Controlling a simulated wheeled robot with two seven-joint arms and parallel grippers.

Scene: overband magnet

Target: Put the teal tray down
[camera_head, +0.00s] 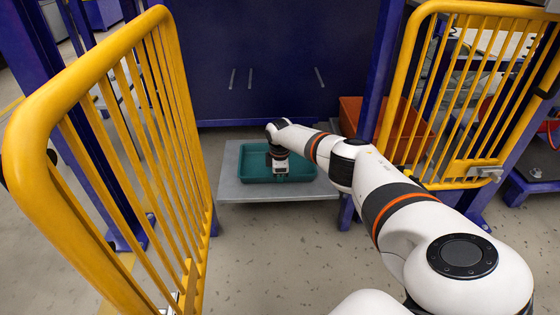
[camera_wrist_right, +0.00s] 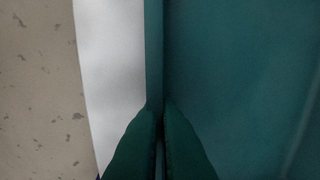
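The teal tray (camera_head: 303,168) is a shallow open box at the low grey platform (camera_head: 232,184) between the yellow gates. I cannot tell whether its bottom touches the platform or hangs slightly above it. My right gripper (camera_head: 280,171) points down at the tray's near wall. In the right wrist view, the fingers (camera_wrist_right: 160,140) sit on both sides of the teal tray's wall (camera_wrist_right: 155,60), closed on it. The tray's inside (camera_wrist_right: 240,80) looks empty where it shows; my wrist hides part of it. My left gripper is not in view.
Yellow barred gates stand open at left (camera_head: 95,85) and right (camera_head: 420,100). A dark blue panel (camera_head: 270,60) rises behind the platform. An orange bin (camera_head: 350,112) stands to the right, partly behind my arm. Bare floor (camera_head: 270,255) lies in front.

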